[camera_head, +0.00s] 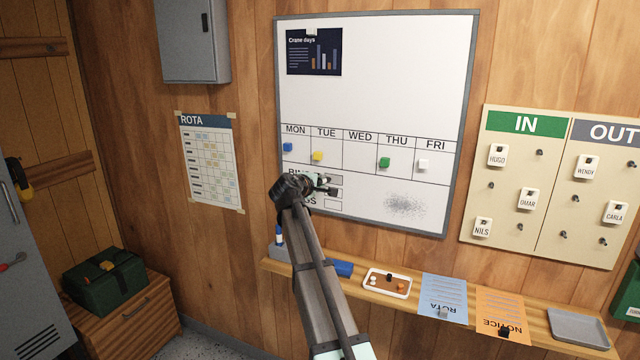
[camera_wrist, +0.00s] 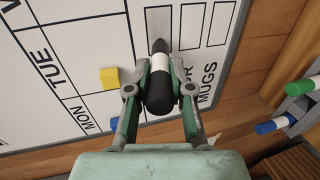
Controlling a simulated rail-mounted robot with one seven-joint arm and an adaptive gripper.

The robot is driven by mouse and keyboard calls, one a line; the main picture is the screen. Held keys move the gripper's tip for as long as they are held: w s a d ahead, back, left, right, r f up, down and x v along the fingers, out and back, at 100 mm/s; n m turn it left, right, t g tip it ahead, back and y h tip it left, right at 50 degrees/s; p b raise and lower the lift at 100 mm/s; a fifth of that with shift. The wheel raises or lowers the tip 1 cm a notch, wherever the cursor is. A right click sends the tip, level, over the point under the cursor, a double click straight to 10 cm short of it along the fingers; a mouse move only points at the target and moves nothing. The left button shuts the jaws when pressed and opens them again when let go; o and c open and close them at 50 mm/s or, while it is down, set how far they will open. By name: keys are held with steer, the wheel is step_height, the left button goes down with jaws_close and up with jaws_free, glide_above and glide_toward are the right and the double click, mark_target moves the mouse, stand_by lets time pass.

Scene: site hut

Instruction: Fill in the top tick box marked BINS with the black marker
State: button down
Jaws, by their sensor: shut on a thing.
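My gripper (camera_wrist: 163,76) is shut on the black marker (camera_wrist: 158,95), a black pen with a white band. Its dark tip points at the whiteboard (camera_head: 375,90), over the near end of the top tick box (camera_wrist: 158,20). I cannot tell whether the tip touches the board. The top box looks grey inside, while the FLOOR-row box (camera_wrist: 190,25) and the MUGS box (camera_wrist: 221,22) look white. In the head view my gripper (camera_head: 322,185) hides most of the row labels; the top box (camera_head: 334,180) shows grey just beyond it. The BINS label is partly hidden.
Coloured magnets, such as the yellow one (camera_head: 318,156), sit in the day row above. A grey smudge (camera_head: 404,204) is at the board's lower right. Below runs a wooden ledge (camera_head: 365,302) with a blue eraser-like block (camera_head: 341,268), a small tray (camera_head: 388,294) and papers.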

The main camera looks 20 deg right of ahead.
steer(key=shift+w+a, duration=0.25)
steer(key=shift+w, duration=0.15)
steer(key=shift+s+d, duration=0.1)
steer(key=shift+s, duration=0.05)
stand_by(1.2)
steer(key=shift+s+d, duration=0.25)
steer(key=shift+d, duration=0.05)
steer(key=shift+s, duration=0.1)
steer(key=shift+s+d, duration=0.25)
steer(key=shift+s, duration=0.1)
steer(key=shift+s+d, duration=0.1)
stand_by(0.4)
steer(key=shift+s+d, duration=0.25)
stand_by(0.3)
